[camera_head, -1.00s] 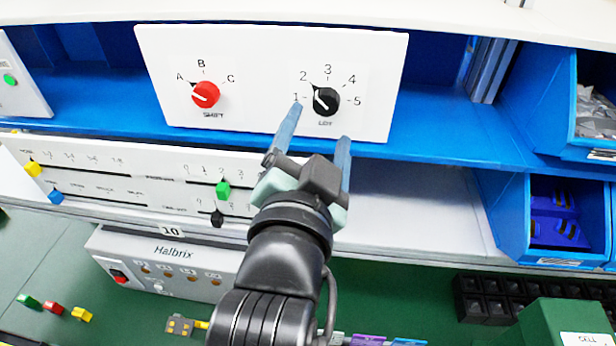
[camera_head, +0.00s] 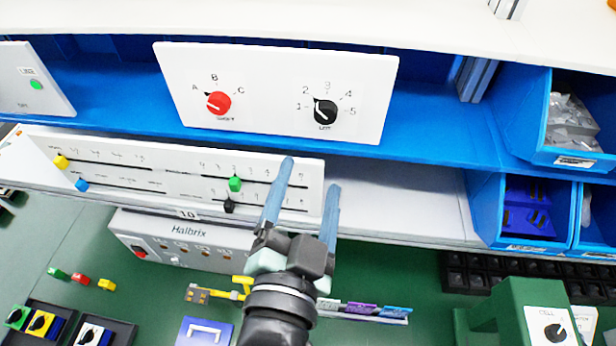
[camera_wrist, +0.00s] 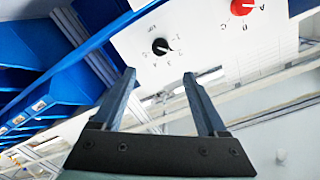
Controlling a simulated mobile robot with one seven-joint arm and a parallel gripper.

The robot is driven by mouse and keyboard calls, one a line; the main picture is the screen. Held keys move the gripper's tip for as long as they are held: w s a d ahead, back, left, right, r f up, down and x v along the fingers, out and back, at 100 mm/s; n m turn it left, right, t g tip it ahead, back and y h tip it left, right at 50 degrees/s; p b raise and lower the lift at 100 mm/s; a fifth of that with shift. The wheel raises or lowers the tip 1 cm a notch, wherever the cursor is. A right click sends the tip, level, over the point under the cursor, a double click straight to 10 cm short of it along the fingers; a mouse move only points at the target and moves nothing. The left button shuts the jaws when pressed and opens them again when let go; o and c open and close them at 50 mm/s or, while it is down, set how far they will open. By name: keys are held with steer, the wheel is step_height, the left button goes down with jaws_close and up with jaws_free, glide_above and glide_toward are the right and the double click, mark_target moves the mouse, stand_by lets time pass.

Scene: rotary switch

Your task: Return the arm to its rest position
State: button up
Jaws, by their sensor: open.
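My gripper (camera_head: 307,183) is open and empty, its two blue fingers apart in front of the lower shelf edge. In the head view it is below the white switch panel (camera_head: 275,65) and clear of it. The panel carries a red knob (camera_head: 218,103) marked A, B, C and a black knob (camera_head: 325,112) marked 1 to 5. The black knob's pointer is toward the upper left, near 2. The red knob's pointer is toward A. In the wrist view the black knob (camera_wrist: 160,46) lies beyond the fingertips (camera_wrist: 160,78), and the red knob (camera_wrist: 243,6) is at the top edge.
A slider panel (camera_head: 130,160) is left of and behind my gripper. Blue bins (camera_head: 515,215) stand at the right. Below are a Halbrix box (camera_head: 185,240), a green box (camera_head: 525,310) and coloured tabs (camera_head: 360,310). Free green surface lies between them.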

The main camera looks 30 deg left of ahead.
stand_by(0.7)
steer(key=d+r+n+t+h+b, duration=0.1)
steer(key=d+r+t+b, duration=0.4)
steer(key=r, duration=0.7)
steer(key=d+r+n+t+h+b, duration=0.2)
steer(key=d+r+t+b, duration=0.3)
steer(key=r, duration=0.7)
steer(key=d+h+b, duration=0.1)
steer(key=d+b, duration=0.1)
steer(key=b, duration=0.1)
steer(key=shift+w+d+r+n+h, duration=0.25)
steer(key=shift+w+d+n+h, duration=0.05)
steer(key=shift+w+d+h, duration=0.1)
stand_by(0.7)
